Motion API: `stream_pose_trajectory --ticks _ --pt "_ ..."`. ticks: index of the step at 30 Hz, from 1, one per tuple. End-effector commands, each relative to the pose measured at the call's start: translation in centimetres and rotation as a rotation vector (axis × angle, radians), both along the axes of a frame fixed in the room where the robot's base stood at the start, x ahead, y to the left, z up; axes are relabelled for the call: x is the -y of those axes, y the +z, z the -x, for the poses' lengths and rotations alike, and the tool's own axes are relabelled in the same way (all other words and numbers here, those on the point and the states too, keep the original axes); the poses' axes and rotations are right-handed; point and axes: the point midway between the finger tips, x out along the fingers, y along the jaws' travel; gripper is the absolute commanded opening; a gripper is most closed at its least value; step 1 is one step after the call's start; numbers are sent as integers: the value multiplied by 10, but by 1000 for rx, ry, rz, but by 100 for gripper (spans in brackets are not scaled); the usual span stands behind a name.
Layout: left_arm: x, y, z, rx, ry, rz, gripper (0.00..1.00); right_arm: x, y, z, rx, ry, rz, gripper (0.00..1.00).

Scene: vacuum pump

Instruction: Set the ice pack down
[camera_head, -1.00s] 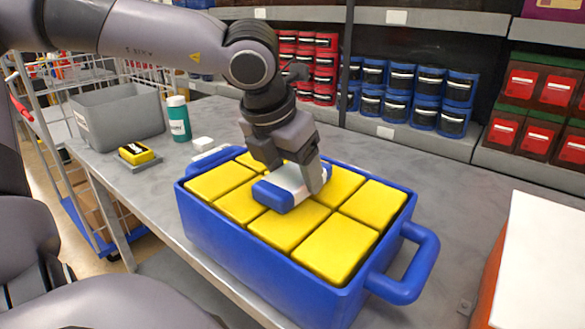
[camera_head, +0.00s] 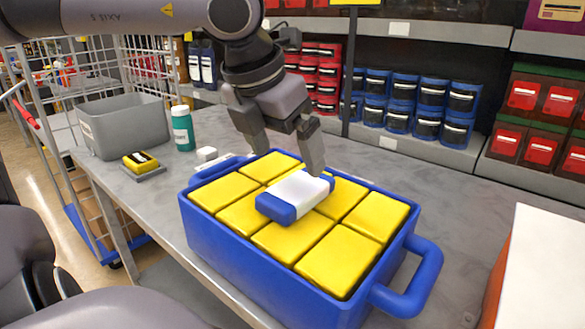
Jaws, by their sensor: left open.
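The ice pack (camera_head: 296,194), white with blue ends, lies on top of several yellow blocks (camera_head: 289,236) that fill a blue crate (camera_head: 262,282) with side handles. My left gripper (camera_head: 286,160) is open just above and behind the ice pack. Its fingers point down, and one fingertip appears close to the pack's far edge. Nothing is between the fingers. My right gripper is not in view.
A grey bin (camera_head: 124,128), a teal bottle (camera_head: 183,128), a yellow device (camera_head: 141,161) and a small white block (camera_head: 207,154) stand on the grey table at the left. Shelves with red and blue boxes (camera_head: 403,100) line the back. A white-topped box (camera_head: 545,270) is at the right.

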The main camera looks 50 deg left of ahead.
Motion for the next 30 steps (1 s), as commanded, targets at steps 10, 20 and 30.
stream_pose_trajectory --ticks 10,20,30 --pt "2 44 18 1 0 0 95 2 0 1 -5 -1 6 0" --pt "2 46 19 -1 -1 0 95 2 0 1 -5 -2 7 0" --pt "2 45 19 0 -1 0 95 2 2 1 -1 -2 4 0"
